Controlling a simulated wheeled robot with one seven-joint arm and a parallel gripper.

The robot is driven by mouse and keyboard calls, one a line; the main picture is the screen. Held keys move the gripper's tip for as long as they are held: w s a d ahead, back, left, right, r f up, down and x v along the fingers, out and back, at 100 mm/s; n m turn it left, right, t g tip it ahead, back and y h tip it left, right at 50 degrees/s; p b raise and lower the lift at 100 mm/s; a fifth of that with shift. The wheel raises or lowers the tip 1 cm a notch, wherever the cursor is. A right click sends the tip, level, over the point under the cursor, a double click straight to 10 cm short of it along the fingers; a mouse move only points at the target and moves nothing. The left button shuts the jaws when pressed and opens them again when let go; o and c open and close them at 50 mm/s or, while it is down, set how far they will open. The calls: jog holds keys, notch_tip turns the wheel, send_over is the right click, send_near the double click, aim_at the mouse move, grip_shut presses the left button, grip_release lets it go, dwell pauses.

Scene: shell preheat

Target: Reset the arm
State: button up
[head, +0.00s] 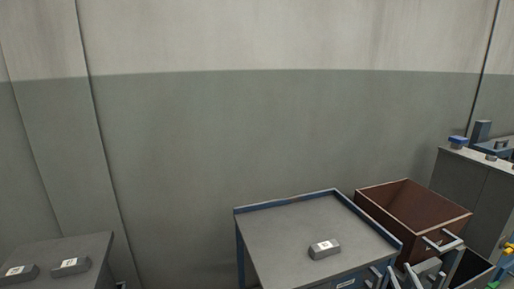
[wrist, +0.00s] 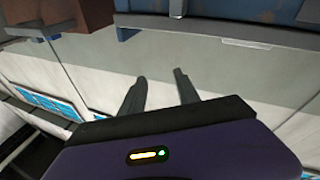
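My gripper (wrist: 160,78) shows in the wrist view with its two dark fingers spread apart. No object shows between them, and a pale grey floor-like surface lies beyond. I cannot make out the gripper clearly in the head view. The rest of my arm is not clearly seen either.
A blue-edged cart (head: 290,225) carries a grey labelled block (head: 324,249). A brown open bin (head: 385,212) stands right of it, near a grey cabinet (head: 467,185). A grey table (head: 85,250) at lower left holds two labelled blocks (head: 70,267). Bare wall fills the back.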

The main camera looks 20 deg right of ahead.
jog(key=s+a+r+m+g+h, duration=0.1)
jog(key=s+a, duration=0.3)
jog(key=a, duration=0.4)
jog(key=s+a+r+m+p, duration=0.1)
jog(key=s+a, duration=0.4)
jog(key=a, duration=0.3)
jog(key=s+a+r+m+g+h, duration=0.15)
jog(key=s+a, duration=0.25)
jog(key=a, duration=0.4)
jog(key=s+a+r+n+y, duration=0.1)
jog(key=s+a+r+y, duration=0.2)
jog(key=s+a, duration=0.2)
jog(key=s+a+r+n+g+y+p, duration=0.1)
jog(key=s+a, duration=0.4)
jog(key=s, duration=0.6)
jog(key=s+a+r+n+g+y+p, duration=0.1)
jog(key=s+a+r+y, duration=0.3)
jog(key=s, duration=0.4)
jog(key=shift+a+r+n+y, duration=0.4)
jog(key=shift+a+n+y, duration=0.05)
jog(key=shift+n, duration=0.2)
jog(key=shift+o, duration=0.4)
